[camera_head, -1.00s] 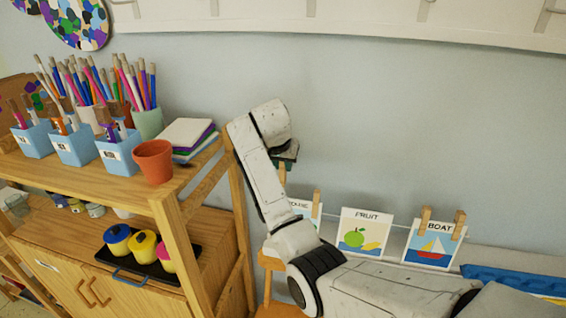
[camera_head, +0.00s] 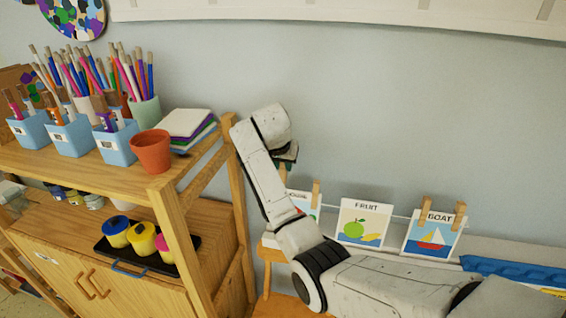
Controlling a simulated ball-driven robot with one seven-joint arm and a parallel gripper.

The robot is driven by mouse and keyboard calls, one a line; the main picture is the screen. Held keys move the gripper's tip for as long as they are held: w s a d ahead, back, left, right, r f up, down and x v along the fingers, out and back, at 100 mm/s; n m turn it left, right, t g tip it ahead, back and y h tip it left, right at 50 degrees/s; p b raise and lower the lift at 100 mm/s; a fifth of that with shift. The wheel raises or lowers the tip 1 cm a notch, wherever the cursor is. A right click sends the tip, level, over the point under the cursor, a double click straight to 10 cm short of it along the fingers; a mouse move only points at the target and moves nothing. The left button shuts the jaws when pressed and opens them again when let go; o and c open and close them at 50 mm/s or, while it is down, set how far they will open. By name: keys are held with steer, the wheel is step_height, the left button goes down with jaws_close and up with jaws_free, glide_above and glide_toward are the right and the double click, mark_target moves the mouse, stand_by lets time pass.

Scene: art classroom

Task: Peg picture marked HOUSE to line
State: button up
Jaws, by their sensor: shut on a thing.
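The HOUSE picture (camera_head: 309,202) hangs low on the wall line, partly hidden behind my arm; only part of its label shows. A wooden peg (camera_head: 316,190) clips its top right corner. My gripper (camera_head: 286,160) is mostly hidden behind my wrist and points down above the picture's top left corner. It is shut on another wooden peg (camera_head: 283,178). I cannot tell whether this peg touches the card. The line (camera_head: 395,216) runs behind the cards.
The FRUIT picture (camera_head: 365,220) shows no pegs. The BOAT picture (camera_head: 433,235) has two pegs. A wooden shelf (camera_head: 165,187) stands at the left with brush pots, a terracotta pot (camera_head: 151,151) and a paint tray (camera_head: 122,262). The wall above the line is clear.

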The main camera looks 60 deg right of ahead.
steer(key=shift+s+a+f+b, duration=0.1)
steer(key=shift+a+f+b, duration=0.1)
steer(key=shift+f+b, duration=0.9)
steer(key=shift+a+f, duration=0.2)
steer(key=shift+f, duration=1.5)
steer(key=o, duration=0.9)
steer(key=shift+o, duration=1)
